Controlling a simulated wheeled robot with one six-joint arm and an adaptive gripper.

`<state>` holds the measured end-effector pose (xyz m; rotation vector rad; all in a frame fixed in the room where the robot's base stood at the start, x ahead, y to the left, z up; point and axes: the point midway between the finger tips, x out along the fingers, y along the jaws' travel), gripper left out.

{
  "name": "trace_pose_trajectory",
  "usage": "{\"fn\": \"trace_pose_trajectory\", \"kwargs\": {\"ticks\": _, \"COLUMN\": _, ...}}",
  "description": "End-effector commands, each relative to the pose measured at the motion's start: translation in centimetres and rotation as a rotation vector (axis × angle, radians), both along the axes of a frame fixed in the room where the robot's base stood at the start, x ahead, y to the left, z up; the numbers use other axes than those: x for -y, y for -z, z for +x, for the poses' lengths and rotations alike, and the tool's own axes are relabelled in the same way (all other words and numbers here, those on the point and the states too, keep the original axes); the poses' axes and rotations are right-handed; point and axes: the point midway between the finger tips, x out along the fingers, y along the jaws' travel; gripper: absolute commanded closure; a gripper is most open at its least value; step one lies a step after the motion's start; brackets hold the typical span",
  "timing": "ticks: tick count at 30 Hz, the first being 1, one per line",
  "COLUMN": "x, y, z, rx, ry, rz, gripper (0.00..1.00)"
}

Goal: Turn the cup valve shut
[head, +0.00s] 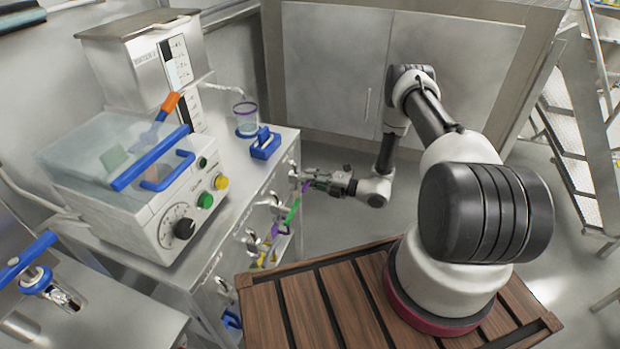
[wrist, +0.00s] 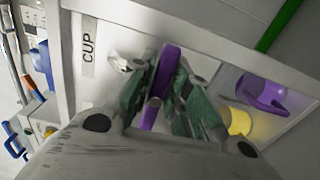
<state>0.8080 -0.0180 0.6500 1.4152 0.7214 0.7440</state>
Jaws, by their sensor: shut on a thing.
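The cup valve has a purple lever (wrist: 166,72) on the cabinet front, near a label reading CUP (wrist: 89,47). In the wrist view, my gripper (wrist: 161,88) has its grey-green fingers on both sides of this lever and is shut on it. The lever runs lengthwise between the fingers, and part of it is hidden by them. In the head view, my gripper (head: 312,181) is at the cabinet front, below the counter edge. A small bit of the purple lever (head: 306,187) shows beside it there.
A second purple handle (wrist: 262,95) and a yellow part (wrist: 238,122) are right of my gripper. A green bar (head: 292,212) is close by. On the counter stand a clear cup (head: 246,119), a blue part (head: 264,144) and a machine with knobs (head: 184,228). Floor beyond my arm is open.

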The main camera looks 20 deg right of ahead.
Motion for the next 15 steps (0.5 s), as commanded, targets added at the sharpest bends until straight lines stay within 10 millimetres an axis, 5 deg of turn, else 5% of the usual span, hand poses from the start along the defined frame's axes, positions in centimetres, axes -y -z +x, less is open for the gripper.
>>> {"fn": "trace_pose_trajectory", "kwargs": {"ticks": 15, "x": 0.11, "y": 0.17, "z": -0.01, "rx": -0.039, "ry": 0.003, "rz": 0.026, "gripper": 1.0}}
